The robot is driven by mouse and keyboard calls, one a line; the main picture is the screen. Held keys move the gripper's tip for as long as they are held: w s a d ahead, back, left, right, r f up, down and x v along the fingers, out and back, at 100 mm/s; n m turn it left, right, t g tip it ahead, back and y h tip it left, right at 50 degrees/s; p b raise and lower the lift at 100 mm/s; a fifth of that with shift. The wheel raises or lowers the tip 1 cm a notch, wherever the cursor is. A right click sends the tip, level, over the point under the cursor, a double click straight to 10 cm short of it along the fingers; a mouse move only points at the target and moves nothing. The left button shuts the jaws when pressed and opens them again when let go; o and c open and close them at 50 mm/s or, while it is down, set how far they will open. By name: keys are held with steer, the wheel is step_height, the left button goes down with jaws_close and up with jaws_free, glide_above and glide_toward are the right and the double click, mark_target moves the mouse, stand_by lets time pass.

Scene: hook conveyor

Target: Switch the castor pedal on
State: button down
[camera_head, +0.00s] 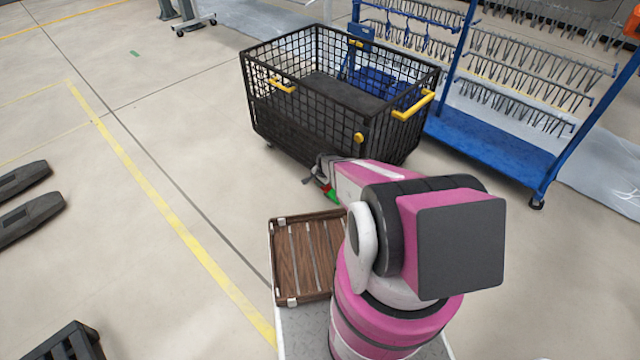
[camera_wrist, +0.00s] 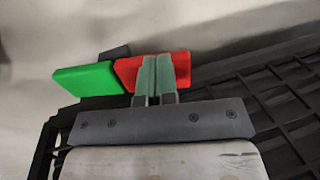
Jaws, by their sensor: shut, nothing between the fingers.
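The castor pedal shows in the wrist view as a green part (camera_wrist: 86,80) on the left and a red part (camera_wrist: 127,70) beside it. My gripper (camera_wrist: 156,62) is shut and empty, with its fingers in front of the red part and hiding some of it. I cannot tell whether they touch it. In the head view my gripper (camera_head: 320,172) is low at the near bottom corner of the black mesh cart (camera_head: 290,125). A small bit of the green part (camera_head: 331,195) shows there, partly hidden by my arm.
A blue rack (camera_head: 500,150) with rows of hooks stands behind and right of the cart. A wooden slatted crate (camera_head: 290,217) sits by my arm's base. Dark fork-like bars (camera_head: 28,215) lie at the far left. The floor left of the cart is clear.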

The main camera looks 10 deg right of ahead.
steer(key=shift+w+a+f+g+h, duration=0.3)
steer(key=shift+w+f+g+h, duration=0.25)
steer(key=shift+g, duration=0.35)
steer(key=shift+w+a+f+g+h, duration=0.15)
steer(key=shift+f+g+h, duration=0.45)
steer(key=shift+g+h, duration=0.35)
steer(key=shift+f, duration=0.15)
steer(key=shift+f, duration=0.2)
steer(key=shift+r, duration=0.1)
steer(key=shift+r, duration=0.3)
step_height(320, 180, up, 13)
steer(key=w+a, duration=0.2)
steer(key=shift+w, duration=0.35)
steer(key=shift+r, duration=0.1)
